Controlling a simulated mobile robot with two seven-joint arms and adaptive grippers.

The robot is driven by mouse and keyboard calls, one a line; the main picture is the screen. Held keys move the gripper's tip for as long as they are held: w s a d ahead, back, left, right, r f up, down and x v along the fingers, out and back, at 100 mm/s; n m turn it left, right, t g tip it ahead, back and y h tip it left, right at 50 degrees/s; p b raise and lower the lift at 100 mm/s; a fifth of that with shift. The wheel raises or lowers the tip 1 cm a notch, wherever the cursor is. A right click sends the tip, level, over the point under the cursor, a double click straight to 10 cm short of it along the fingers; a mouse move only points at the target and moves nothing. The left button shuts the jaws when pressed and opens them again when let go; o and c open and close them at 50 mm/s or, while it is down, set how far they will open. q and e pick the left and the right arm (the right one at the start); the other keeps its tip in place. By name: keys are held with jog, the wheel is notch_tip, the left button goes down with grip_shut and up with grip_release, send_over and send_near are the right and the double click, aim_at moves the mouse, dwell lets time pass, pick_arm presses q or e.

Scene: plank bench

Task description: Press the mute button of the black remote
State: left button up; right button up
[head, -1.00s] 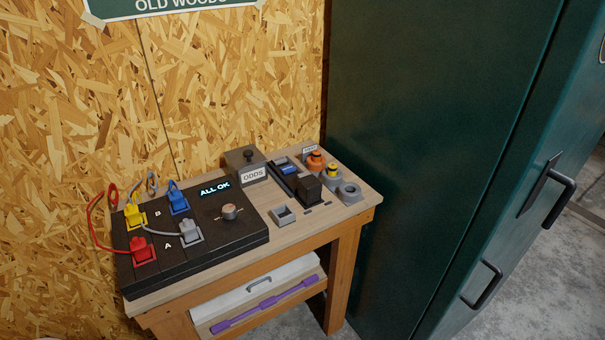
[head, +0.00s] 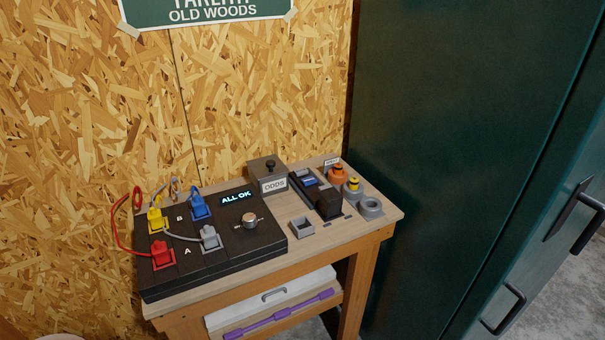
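No thing in the head view can be clearly made out as a black remote, and no mute button can be told. A long dark device (head: 304,186) with a small blue screen lies toward the right of the plank bench (head: 376,222). A black block (head: 328,204) stands at its near end and hides part of it. I cannot tell what these two are. Neither of my grippers is in view.
A black panel (head: 215,265) with coloured plugs, a knob (head: 250,221) and an "ALL OK" display fills the bench's left. A grey "ODDS" box (head: 268,173), small square tray (head: 302,228) and orange item (head: 338,175) are nearby. A green cabinet (head: 440,130) stands right.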

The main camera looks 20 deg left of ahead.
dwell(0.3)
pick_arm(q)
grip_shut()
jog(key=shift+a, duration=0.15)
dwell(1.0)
